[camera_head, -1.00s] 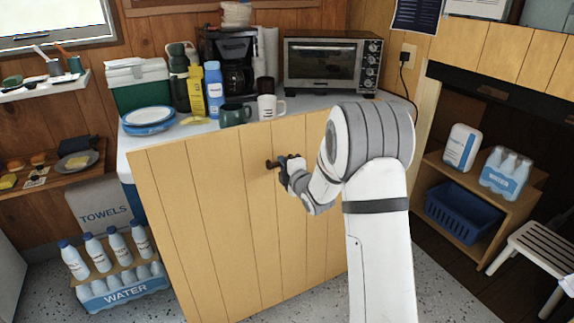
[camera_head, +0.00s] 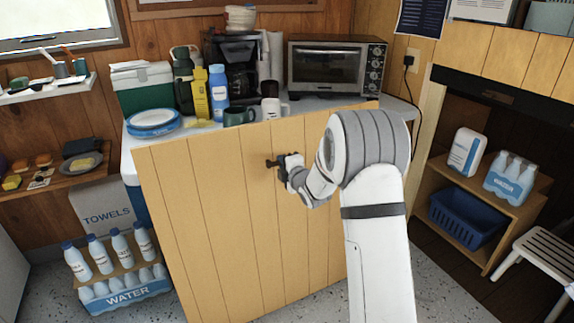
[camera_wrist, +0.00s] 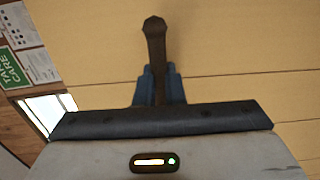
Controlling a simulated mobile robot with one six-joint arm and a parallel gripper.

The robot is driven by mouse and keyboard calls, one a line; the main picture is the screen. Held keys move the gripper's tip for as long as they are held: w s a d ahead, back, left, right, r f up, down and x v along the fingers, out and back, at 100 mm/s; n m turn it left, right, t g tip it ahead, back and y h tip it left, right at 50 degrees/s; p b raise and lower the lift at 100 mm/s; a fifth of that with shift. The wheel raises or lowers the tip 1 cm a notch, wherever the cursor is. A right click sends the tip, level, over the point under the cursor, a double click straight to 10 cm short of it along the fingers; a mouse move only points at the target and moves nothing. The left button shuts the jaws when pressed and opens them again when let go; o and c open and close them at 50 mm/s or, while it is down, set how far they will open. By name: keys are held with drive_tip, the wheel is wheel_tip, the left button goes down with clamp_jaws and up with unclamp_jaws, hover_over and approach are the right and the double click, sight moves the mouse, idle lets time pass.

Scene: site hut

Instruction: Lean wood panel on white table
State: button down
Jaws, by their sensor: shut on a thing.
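The wood panel (camera_head: 220,220) is a large pale board with vertical grooves and a dark handle (camera_head: 273,163) near its upper middle. It stands almost upright in front of the white table (camera_head: 190,133), hiding most of the table's front. I cannot tell whether its top edge touches the table. My gripper (camera_head: 281,164) is shut on the handle, in front of the panel. In the wrist view the dark handle (camera_wrist: 154,55) rises between the blue-grey fingers, with the panel (camera_wrist: 230,50) filling the background.
The tabletop holds a toaster oven (camera_head: 335,68), coffee maker (camera_head: 230,65), mugs, bottles, blue-rimmed plates (camera_head: 153,122) and a green cooler (camera_head: 143,90). A shelf with a blue basket (camera_head: 465,218) and a white stool (camera_head: 540,250) are at right.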

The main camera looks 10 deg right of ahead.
drive_tip(key=shift+w+r, duration=0.15)
drive_tip(key=shift+r, duration=0.1)
drive_tip(key=shift+x, duration=1.55)
